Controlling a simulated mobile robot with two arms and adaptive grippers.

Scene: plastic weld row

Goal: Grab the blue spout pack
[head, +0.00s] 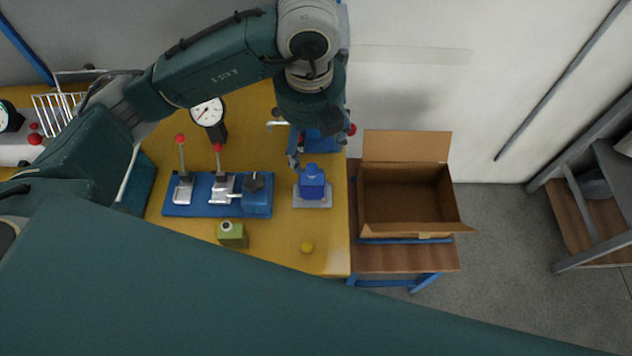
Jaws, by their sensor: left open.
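The blue spout pack (312,186) stands upright on a small grey plate (326,204) near the right end of the yellow table. My left gripper (294,158) is open and empty, with its fingers pointing down just above and to the left of the pack, apart from it as far as I can see. One of its fingers is partly hidden by the wrist. My right gripper is not in view.
A blue fixture with red-knobbed levers (217,194) stands left of the pack. An open, empty cardboard box (405,196) stands on a side table at right. A dial gauge (208,112) stands behind.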

